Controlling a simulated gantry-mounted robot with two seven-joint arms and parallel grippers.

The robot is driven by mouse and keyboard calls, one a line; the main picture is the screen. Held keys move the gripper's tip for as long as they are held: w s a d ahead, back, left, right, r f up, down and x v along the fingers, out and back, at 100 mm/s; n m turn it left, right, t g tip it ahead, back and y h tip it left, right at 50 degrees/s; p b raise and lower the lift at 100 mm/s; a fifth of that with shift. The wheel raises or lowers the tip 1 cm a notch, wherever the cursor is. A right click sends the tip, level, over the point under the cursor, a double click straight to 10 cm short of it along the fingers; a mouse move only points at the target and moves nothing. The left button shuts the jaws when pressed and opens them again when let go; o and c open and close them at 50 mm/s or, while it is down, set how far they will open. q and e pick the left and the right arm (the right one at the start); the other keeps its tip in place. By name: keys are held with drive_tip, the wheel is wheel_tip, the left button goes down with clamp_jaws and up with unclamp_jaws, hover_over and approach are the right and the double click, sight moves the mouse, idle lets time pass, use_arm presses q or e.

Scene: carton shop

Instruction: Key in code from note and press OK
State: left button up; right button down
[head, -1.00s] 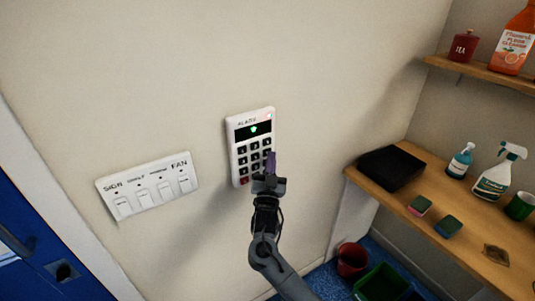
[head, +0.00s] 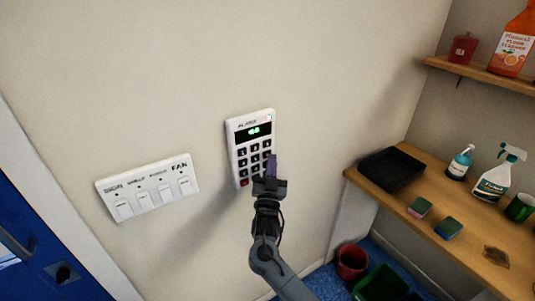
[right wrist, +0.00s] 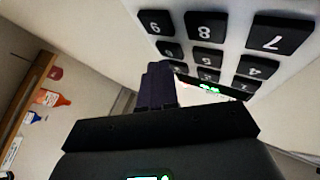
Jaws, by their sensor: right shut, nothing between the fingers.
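The white alarm keypad (head: 238,162) is mounted on the wall, with dark keys and a red key at lower left. Its display (head: 253,131) shows green characters, seemingly two, too small to read surely. My right gripper (head: 271,158) is shut and empty, its purple fingertips over the keypad's lower right, hiding keys there. In the right wrist view the keypad is upside down, with the 8 key (right wrist: 206,29) and 7 key (right wrist: 275,35) clear and the fingers (right wrist: 155,80) close by; contact cannot be told. I cannot see a note. My left gripper is out of view.
A switch panel (head: 148,188) is on the wall to the left, beside a blue door (head: 40,255). A wooden counter (head: 465,255) at right holds a black tray (head: 391,169), sponges and bottles. A red bin (head: 352,261) stands below.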

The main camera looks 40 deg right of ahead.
drive_tip(key=shift+s, duration=0.35)
drive_tip(key=s+p, duration=0.3)
drive_tip(key=s, duration=0.2)
drive_tip(key=shift+a, duration=0.2)
idle(0.6)
idle(0.8)
idle(0.6)
drive_tip(key=shift+r, duration=0.1)
idle(0.6)
